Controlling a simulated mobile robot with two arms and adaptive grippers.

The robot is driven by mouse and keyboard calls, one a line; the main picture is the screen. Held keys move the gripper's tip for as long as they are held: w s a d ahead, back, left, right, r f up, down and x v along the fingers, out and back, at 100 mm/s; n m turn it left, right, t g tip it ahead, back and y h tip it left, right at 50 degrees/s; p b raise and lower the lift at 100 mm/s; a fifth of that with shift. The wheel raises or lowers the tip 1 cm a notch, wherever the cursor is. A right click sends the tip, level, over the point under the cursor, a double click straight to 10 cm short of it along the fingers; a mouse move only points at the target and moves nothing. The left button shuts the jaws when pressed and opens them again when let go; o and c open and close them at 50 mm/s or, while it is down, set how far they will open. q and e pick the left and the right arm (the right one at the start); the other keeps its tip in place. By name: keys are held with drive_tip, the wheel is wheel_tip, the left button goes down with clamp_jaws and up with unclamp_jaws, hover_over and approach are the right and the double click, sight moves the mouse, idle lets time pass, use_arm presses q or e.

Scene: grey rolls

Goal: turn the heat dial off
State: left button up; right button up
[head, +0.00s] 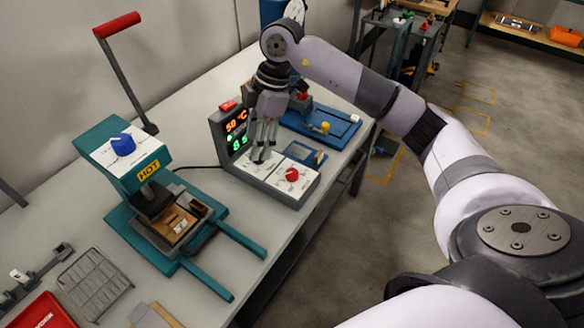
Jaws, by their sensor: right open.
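A grey control unit (277,180) stands on the bench, its upright panel showing an orange "50 °C" and green digits below. A red dial (292,174) sits at the right of its sloped white face. My right gripper (261,156) points down over the left part of that face, fingers open. Fingers and panel hide what lies under them; I cannot tell whether they touch a dial. A blue knob (123,144) tops the teal press (112,152) marked "HOT". I cannot read which dial is labelled heat. My left gripper is not in view.
A red-handled lever (117,25) rises behind the press. A blue tray (334,124) lies just beyond the control unit. A wire rack (93,283) and a red bin (43,312) are at the front left.

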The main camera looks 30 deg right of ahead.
sight(292, 172)
drive_tip(key=d+r+m+h, duration=0.2)
drive_tip(key=d+m+h, duration=0.1)
drive_tip(key=d, duration=0.6)
drive_tip(key=shift+g, duration=0.4)
drive_tip(key=f+p, duration=0.1)
drive_tip(key=f, duration=0.4)
drive_tip(key=f+p, duration=0.1)
drive_tip(key=f, duration=0.5)
drive_tip(key=f+p, duration=0.1)
drive_tip(key=f, duration=0.4)
drive_tip(key=shift+s+a+f, duration=0.1)
drive_tip(key=shift+s+f, duration=0.3)
drive_tip(key=shift+c, duration=0.5)
drive_tip(key=c, duration=1.1)
